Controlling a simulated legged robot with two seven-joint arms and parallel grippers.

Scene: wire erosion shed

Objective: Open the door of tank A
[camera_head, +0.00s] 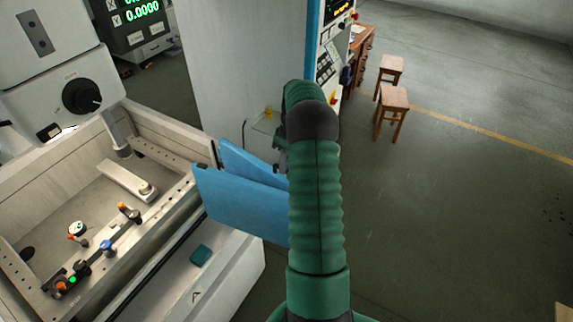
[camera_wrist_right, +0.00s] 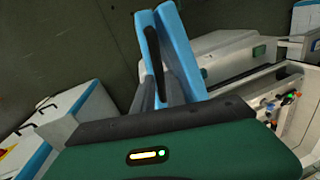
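The work tank (camera_head: 130,225) is a pale open-topped box on the left in the head view. At its right end, two blue panels stand out from it at an angle: a rear one (camera_head: 245,163) and a larger front one (camera_head: 235,203). I cannot tell which is the door of tank A. My right arm crosses in front of their right ends. My right gripper (camera_head: 281,156) is mostly hidden behind that arm. In the right wrist view its dark fingers (camera_wrist_right: 157,92) are at the blue panels (camera_wrist_right: 178,52); their grip is unclear. My left gripper is not in view.
Fixtures with orange and blue knobs (camera_head: 107,245) stand inside the tank. A machine head with a black dial (camera_head: 82,97) hangs above it. A tall grey cabinet (camera_head: 235,75) stands behind the panels. Two wooden stools (camera_head: 393,98) are farther back. The floor at right is clear.

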